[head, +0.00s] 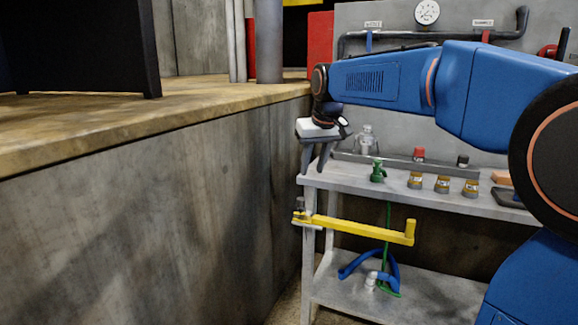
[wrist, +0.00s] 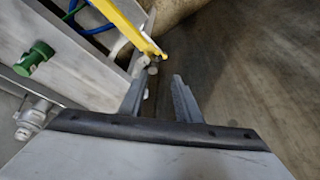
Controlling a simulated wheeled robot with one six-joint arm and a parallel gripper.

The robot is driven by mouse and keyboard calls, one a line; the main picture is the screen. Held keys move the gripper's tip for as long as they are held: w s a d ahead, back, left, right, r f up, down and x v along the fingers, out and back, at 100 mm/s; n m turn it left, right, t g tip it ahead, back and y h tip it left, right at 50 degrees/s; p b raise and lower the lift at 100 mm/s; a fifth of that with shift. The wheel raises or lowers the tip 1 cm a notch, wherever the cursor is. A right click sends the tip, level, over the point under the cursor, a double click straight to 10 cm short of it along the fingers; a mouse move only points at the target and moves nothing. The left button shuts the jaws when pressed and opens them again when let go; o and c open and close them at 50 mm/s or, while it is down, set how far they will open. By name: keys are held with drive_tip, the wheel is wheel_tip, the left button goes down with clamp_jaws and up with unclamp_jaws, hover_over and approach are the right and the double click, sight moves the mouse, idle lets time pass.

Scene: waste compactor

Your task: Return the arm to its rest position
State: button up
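My blue arm reaches in from the right in the head view. My gripper (head: 316,170) points down at the left end of a grey shelf unit (head: 345,178), in front of the concrete wall. In the wrist view my gripper (wrist: 160,85) has its two fingers apart, with nothing between them. A yellow lever (head: 360,230) lies below the upper shelf, and its end shows just beyond the fingertips in the wrist view (wrist: 130,25). I cannot tell whether the fingers touch anything.
The upper shelf holds a green fitting (head: 377,171), a clear bottle (head: 366,140) and several small jars (head: 442,184). A concrete wall (head: 150,220) with a worn ledge (head: 200,103) stands close on the left.

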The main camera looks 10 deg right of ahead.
drive_tip(key=s+d+f, duration=0.2)
drive_tip(key=s+f, duration=0.4)
drive_tip(key=s, duration=0.6)
drive_tip(key=s+d+f+m, duration=0.1)
drive_tip(key=s+d+f, duration=0.1)
drive_tip(key=s+f, duration=0.5)
drive_tip(key=s+d+f, duration=0.1)
drive_tip(key=s+f, duration=0.6)
drive_tip(key=s, duration=1)
drive_tip(key=shift+s+d+m+h, duration=0.15)
drive_tip(key=shift+d+m+h, duration=0.15)
drive_tip(key=shift+d, duration=0.1)
